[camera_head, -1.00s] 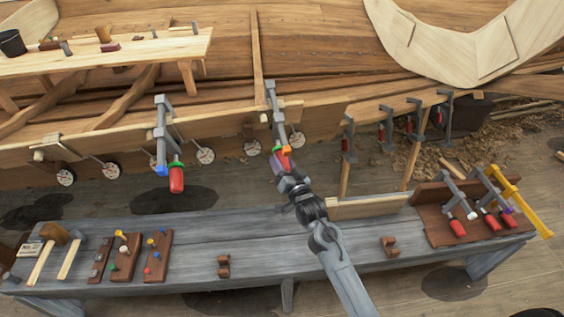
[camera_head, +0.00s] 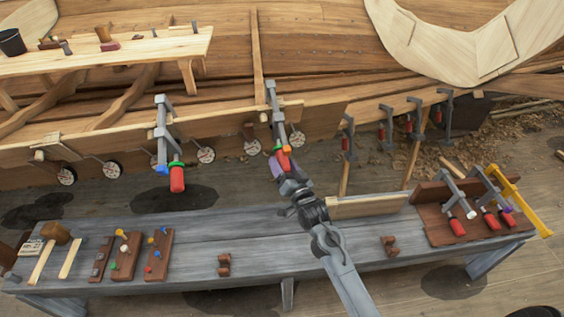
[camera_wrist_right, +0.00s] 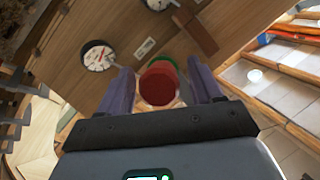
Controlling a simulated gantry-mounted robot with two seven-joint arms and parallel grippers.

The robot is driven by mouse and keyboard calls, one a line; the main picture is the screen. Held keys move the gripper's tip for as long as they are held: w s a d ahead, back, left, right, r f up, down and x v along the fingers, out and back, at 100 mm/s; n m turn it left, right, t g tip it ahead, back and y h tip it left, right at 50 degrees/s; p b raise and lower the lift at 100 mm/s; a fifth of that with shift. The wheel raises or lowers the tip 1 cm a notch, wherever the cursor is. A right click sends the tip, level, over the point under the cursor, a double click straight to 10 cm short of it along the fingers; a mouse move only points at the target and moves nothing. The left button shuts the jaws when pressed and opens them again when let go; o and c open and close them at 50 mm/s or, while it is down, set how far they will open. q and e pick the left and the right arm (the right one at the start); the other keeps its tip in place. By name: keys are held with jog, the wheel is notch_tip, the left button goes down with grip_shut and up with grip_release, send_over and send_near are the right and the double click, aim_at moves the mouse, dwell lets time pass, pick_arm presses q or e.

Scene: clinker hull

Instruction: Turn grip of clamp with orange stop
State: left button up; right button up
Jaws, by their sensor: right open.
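A grey clamp (camera_head: 273,110) is fixed on the hull's plank edge in the middle of the head view. In the right wrist view the round end of the red grip (camera_wrist_right: 157,86) is between the two spread fingers (camera_wrist_right: 160,92), with gaps on both sides. My left gripper is out of view.
A second clamp (camera_head: 161,135) with a blue stop and red grip hangs to the left. Several dark clamps (camera_head: 410,120) hang at the right. The grey bench (camera_head: 190,255) below carries tools, boards and a rack (camera_head: 433,225) of clamps.

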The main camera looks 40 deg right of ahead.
jog(key=p+v, duration=0.1)
jog(key=v, duration=0.8)
jog(key=shift+s+p, duration=0.15)
jog(key=shift+p, duration=0.2)
dwell(0.8)
